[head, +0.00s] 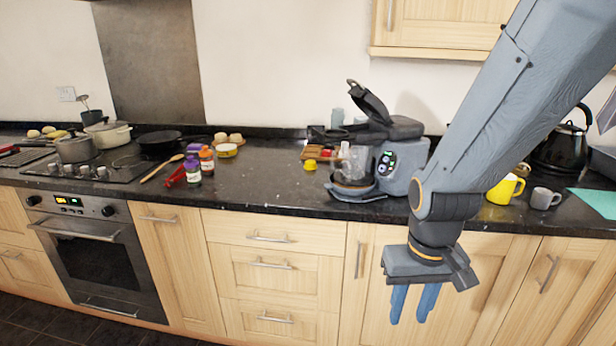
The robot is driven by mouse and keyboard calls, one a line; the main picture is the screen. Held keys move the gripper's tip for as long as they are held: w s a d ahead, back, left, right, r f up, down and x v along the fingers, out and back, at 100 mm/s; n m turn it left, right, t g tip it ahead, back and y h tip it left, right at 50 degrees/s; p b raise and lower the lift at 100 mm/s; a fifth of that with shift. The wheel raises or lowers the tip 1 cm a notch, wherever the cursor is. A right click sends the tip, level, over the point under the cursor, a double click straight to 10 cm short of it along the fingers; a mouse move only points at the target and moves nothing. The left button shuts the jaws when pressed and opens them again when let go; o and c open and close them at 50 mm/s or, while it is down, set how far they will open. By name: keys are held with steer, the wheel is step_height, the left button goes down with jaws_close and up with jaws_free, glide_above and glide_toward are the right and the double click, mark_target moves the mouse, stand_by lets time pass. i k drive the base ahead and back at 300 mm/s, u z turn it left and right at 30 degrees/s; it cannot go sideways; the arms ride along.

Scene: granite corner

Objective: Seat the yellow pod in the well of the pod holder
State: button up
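A small yellow piece, apparently the yellow pod (310,165), stands on the dark counter just left of the grey coffee machine (403,160). The machine's black lid (370,103) is raised. I cannot clearly pick out the pod holder or its well; a brownish round part shows low at the machine's front (350,184). My gripper (408,321) hangs fingers down in front of the cabinet doors, below the counter edge and to the right of the pod. Its two blue fingers are apart with nothing between them.
A yellow mug (504,189), a grey mug (543,198) and a black kettle (563,148) stand at the right. Jars (193,172), a wooden spoon (161,168) and pots (75,149) are left. The counter (265,190) left of the machine is largely clear.

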mark_target(330, 136)
steer(key=z, duration=0.05)
steer(key=k, duration=0.7)
steer(key=u, duration=0.75)
steer(key=i, duration=1.45)
steer(key=z, duration=0.3)
